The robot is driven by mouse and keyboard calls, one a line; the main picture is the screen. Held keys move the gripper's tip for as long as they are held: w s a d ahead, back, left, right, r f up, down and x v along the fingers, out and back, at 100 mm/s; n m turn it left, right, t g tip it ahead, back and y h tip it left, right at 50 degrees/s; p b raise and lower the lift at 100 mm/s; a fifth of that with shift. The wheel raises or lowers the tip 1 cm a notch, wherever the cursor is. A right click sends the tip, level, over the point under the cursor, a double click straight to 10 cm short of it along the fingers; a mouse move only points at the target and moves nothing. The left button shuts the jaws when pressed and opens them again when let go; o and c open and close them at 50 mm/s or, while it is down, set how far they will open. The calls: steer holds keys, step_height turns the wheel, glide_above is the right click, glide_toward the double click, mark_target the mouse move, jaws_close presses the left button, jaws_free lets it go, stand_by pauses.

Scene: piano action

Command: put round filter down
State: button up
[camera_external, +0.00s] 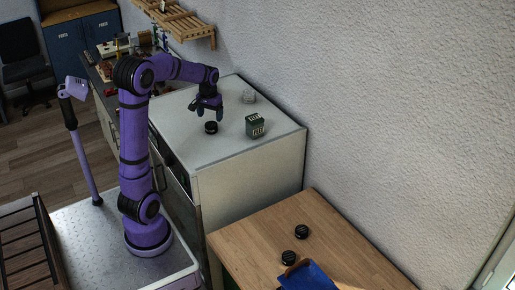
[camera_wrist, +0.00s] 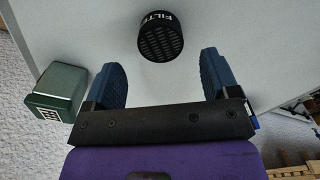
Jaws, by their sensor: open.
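A round black filter (camera_wrist: 160,38) with a grid face and white lettering rests on the light grey cabinet top (camera_external: 230,158). In the external view the filter (camera_external: 211,128) is just below my gripper (camera_external: 208,112). In the wrist view my gripper (camera_wrist: 158,75) is open, its two blue fingers apart. The filter lies beyond the fingertips, in line with the gap between them, and appears apart from both. Nothing shows between the fingers.
A dark green box (camera_external: 255,125) stands on the cabinet to the right; it also shows in the wrist view (camera_wrist: 58,90). Two black round pieces (camera_external: 302,231) (camera_external: 288,257) and a blue item (camera_external: 308,276) lie on the wooden table (camera_external: 250,245).

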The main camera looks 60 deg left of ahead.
mark_target(211, 124)
step_height(211, 124, up, 6)
steer(key=s+d+r+m+t, duration=0.35)
steer(key=s+d, duration=0.65)
steer(key=d, duration=0.5)
steer(key=s+d+f+m+t, duration=0.2)
steer(key=s+d+m, duration=0.1)
steer(key=s+d, duration=0.5)
steer(key=shift+s+f, duration=0.3)
steer(key=shift+s, duration=1.2)
